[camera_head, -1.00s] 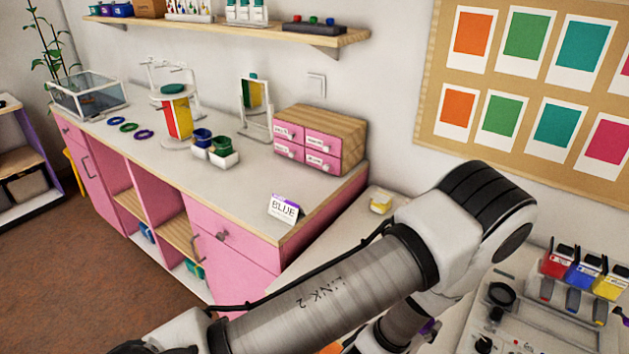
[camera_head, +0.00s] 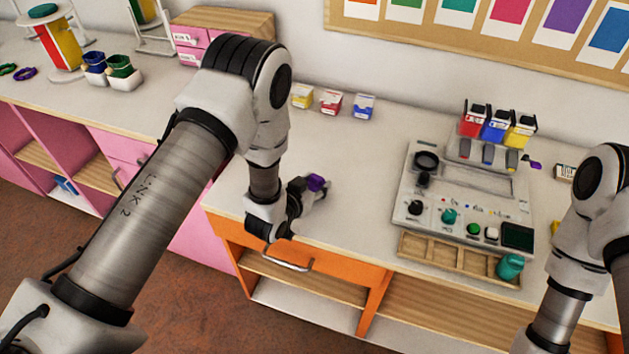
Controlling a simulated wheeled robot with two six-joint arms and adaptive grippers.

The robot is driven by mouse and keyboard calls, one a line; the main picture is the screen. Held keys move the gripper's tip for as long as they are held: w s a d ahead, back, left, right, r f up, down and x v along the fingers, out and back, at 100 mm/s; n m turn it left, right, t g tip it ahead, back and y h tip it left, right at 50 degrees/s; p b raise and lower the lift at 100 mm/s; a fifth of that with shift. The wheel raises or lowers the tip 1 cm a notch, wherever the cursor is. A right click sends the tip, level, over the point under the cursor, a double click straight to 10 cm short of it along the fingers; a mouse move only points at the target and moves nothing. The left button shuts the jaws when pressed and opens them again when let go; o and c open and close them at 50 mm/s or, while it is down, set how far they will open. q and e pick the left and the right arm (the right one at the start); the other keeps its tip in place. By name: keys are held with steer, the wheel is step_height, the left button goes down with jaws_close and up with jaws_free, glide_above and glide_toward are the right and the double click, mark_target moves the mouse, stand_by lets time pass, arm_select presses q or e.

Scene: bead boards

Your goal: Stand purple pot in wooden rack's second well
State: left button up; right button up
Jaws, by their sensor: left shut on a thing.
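The purple pot (camera_head: 316,182) is small and sits in the jaws of my left gripper (camera_head: 312,192), above the white counter. The gripper is shut on it, and its fingers hide part of the pot. The wooden rack (camera_head: 402,247) lies along the front of the white console, to the right of the pot and apart from it. Its left wells look empty. A teal pot (camera_head: 510,266) stands at its right end. My right arm comes in at the right edge, and its gripper is out of the picture.
The white console (camera_head: 408,190) carries knobs, buttons and red, blue and yellow cartridges (camera_head: 496,126). Small yellow, red and blue boxes (camera_head: 332,102) stand by the wall. The counter between the left gripper and the console is clear.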

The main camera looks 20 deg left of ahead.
arm_select(q)
steer(key=shift+s, duration=0.15)
steer(key=shift+f+b, duration=0.4)
steer(key=shift+f, duration=0.2)
steer(key=o, duration=1.2)
steer(key=shift+o, duration=0.2)
steer(key=v, duration=1.2)
steer(key=s+a+f+n+g+y, duration=0.1)
steer(key=s+f+g, duration=0.25)
steer(key=f, duration=0.25)
steer(key=s+a+f+g+y, duration=0.1)
steer(key=s+a+f+g, duration=0.1)
steer(key=s+f, duration=0.3)
steer(key=s+a+f+n+g, duration=0.1)
steer(key=s+f+g, duration=0.2)
steer(key=s, duration=0.4)
steer(key=s+a+f+g, duration=0.1)
steer(key=s+g, duration=0.3)
steer(key=s, duration=0.4)
steer(key=shift+s+f+n+g+y, duration=0.2)
steer(key=shift+f+n+g+y, duration=0.2)
steer(key=shift+f, duration=0.5)
